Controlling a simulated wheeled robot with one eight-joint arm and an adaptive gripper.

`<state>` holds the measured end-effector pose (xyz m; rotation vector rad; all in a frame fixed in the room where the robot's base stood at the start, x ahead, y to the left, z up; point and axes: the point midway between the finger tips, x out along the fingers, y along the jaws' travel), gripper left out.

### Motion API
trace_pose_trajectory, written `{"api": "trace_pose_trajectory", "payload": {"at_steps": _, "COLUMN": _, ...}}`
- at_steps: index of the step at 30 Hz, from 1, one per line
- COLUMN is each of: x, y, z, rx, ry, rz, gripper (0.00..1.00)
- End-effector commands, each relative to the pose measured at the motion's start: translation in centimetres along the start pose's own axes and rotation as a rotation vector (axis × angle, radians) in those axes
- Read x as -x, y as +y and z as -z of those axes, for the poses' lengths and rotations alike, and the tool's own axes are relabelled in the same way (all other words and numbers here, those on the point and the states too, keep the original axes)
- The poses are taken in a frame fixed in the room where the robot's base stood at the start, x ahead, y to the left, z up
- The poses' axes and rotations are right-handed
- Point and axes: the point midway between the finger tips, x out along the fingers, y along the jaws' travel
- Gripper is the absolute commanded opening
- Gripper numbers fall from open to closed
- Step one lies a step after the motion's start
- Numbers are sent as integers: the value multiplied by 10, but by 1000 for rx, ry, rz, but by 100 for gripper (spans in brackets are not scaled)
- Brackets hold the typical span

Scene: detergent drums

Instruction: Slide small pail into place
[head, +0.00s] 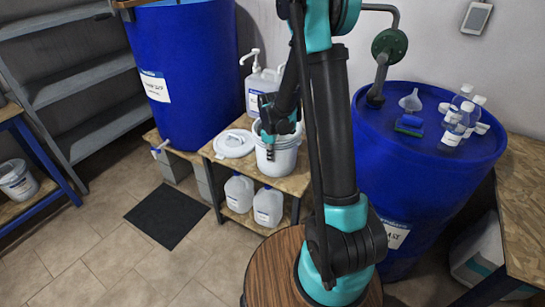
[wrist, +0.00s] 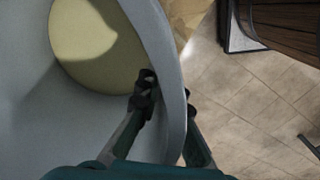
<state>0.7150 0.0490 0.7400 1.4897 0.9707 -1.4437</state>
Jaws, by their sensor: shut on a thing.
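The small pail (head: 277,163) is white and stands on the wooden bench in the head view, open at the top. My gripper (head: 270,138) is at its near left rim, reaching down from above. In the wrist view the pail (wrist: 30,120) fills the left side, with a pale yellow round area at its bottom. My gripper (wrist: 168,100) is shut on the pail's rim there, one finger inside the wall and one outside. The pail looks upright. My arm hides part of the bench to its right.
A white lid (head: 234,145) lies left of the pail. A pump jug (head: 262,88) stands behind. Two jugs (head: 268,207) sit on the lower shelf. Blue drums stand left (head: 190,70) and right (head: 425,190), the right one topped with bottles. A dark mat (head: 168,216) lies on the floor.

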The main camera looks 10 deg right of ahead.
Motion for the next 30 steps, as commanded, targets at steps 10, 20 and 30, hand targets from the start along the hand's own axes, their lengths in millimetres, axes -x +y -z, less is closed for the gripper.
{"api": "trace_pose_trajectory", "payload": {"at_steps": 10, "x": 0, "y": -2, "z": 1, "rx": 2, "ry": 2, "rz": 4, "gripper": 11}}
{"api": "trace_pose_trajectory", "payload": {"at_steps": 20, "x": 0, "y": -1, "z": 1, "rx": 1, "ry": 1, "rz": 1, "gripper": 31}}
{"api": "trace_pose_trajectory", "payload": {"at_steps": 30, "x": 17, "y": -1, "z": 0, "rx": 0, "ry": 0, "rz": 1, "gripper": 31}}
